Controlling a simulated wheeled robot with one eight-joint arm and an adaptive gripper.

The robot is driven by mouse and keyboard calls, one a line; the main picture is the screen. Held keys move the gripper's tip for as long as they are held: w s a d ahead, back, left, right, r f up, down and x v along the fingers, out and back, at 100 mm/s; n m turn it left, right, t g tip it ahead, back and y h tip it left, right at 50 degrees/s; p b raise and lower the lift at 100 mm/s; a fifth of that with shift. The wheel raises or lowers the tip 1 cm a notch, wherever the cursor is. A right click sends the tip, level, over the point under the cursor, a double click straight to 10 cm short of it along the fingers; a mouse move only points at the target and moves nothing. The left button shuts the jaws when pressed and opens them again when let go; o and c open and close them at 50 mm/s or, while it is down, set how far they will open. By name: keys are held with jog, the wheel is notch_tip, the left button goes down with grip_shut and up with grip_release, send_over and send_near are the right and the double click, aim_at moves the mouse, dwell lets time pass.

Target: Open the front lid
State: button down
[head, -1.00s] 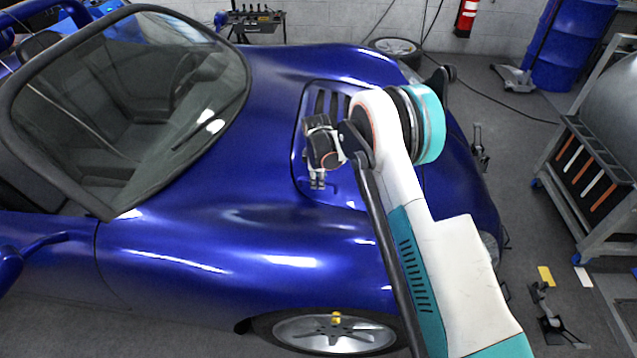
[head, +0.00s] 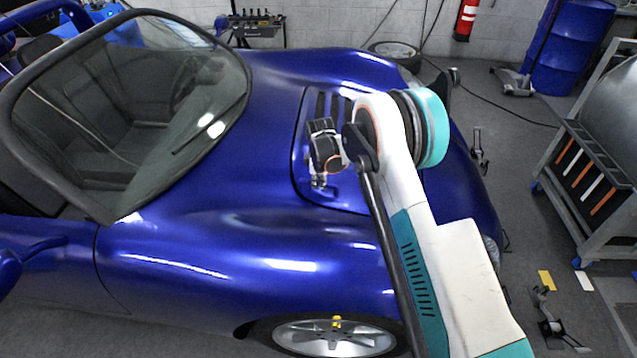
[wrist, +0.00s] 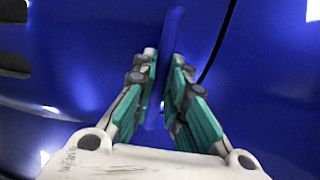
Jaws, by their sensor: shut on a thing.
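The front lid (head: 348,199) is a blue panel with dark vents in the nose of the blue car. It looks seated in the bodywork, though my arm hides its right part. In the wrist view, the lid surface (wrist: 85,75) fills much of the picture, and a slim blue handle (wrist: 173,28) stands up from it. My gripper (wrist: 165,58) has its two teal fingers closed on either side of this handle. In the head view, my gripper (head: 318,184) points down at the near left part of the lid, and the handle is too small to make out.
The windshield (head: 130,110) is left of the lid, and a front wheel (head: 335,335) is below it. A grey cart (head: 590,215) stands on the right, with a blue barrel (head: 570,45) behind. A floor stand (head: 550,320) is at lower right. Open floor lies right of the car.

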jog(key=d+r+m+y+p, duration=0.1)
jog(key=d+r+y+p, duration=0.3)
jog(key=d+r, duration=0.75)
jog(key=d+r+y+p, duration=0.4)
jog(key=d+r, duration=0.5)
jog(key=r, duration=0.6)
jog(key=s+d+r+t+y, duration=0.1)
jog(key=d+r+y, duration=0.3)
jog(key=d, duration=0.9)
jog(key=shift+d+r, duration=0.3)
jog(key=shift+r, duration=0.15)
jog(key=shift+s, duration=0.1)
jog(key=c, duration=1.6)
grip_release()
